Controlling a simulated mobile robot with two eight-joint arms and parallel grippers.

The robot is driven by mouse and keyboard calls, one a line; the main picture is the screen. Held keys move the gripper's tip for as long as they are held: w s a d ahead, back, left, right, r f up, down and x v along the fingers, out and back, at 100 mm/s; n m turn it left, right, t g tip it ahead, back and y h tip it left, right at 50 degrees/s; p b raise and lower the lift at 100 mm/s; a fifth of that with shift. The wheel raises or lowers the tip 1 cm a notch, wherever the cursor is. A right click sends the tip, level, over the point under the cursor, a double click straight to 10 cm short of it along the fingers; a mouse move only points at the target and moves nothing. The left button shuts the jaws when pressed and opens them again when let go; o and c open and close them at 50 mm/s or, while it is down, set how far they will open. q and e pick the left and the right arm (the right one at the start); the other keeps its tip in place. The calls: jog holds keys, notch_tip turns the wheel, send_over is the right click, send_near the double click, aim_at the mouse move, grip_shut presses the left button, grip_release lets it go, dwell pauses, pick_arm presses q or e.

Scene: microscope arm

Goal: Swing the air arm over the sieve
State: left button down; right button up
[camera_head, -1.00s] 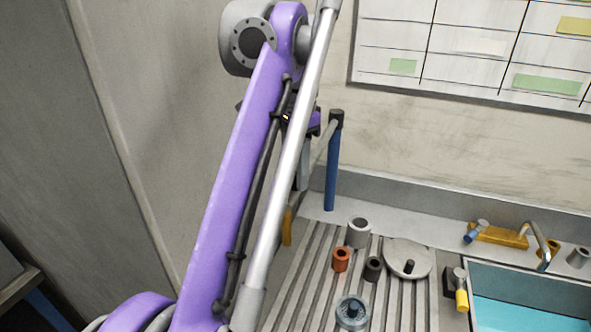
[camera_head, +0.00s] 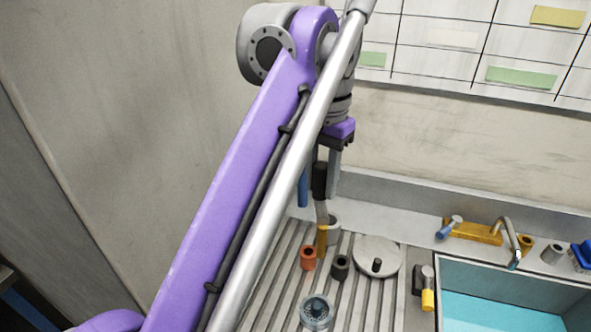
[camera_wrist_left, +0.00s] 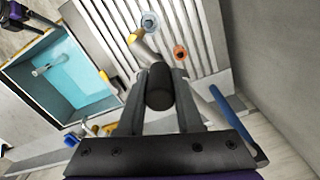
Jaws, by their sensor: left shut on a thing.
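The air arm shows as a blue post (camera_head: 303,187), a dark grip piece (camera_head: 319,180) and a pale tube ending in a yellow nozzle (camera_head: 322,238). My left gripper (camera_head: 325,172) is shut on the dark grip piece, which also shows between its fingers in the left wrist view (camera_wrist_left: 160,88). The round grey-blue cup that looks like the sieve (camera_head: 317,313) stands on the ribbed board; it also shows in the left wrist view (camera_wrist_left: 150,20). The nozzle (camera_wrist_left: 136,38) appears close beside it there; its height above is unclear. My left forearm hides part of the post.
An orange ring (camera_head: 308,257), a dark cup (camera_head: 340,266) and a grey lidded disc (camera_head: 377,258) stand on the ribbed board (camera_head: 372,310). A water-filled sink (camera_head: 500,308) with a tap lies right. A purple-and-dark part, probably my right gripper, shows top left in the wrist view (camera_wrist_left: 20,18).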

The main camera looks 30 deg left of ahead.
aim_at(323, 164)
jog(key=shift+s+a+r, duration=0.15)
jog(key=shift+a+r, duration=0.05)
pick_arm(q)
jog(key=c, duration=0.6)
grip_release()
pick_arm(e)
jog(key=shift+d, duration=0.1)
pick_arm(q)
notch_tip(323, 164, up, 6)
jog(key=shift+r+p, duration=0.15)
jog(key=shift+p, duration=0.75)
jog(key=shift+w+r, duration=0.1)
jog(key=shift+r, duration=0.5)
pick_arm(e)
jog(key=w+r, duration=0.2)
jog(key=r, duration=0.1)
jog(key=shift+r, duration=0.15)
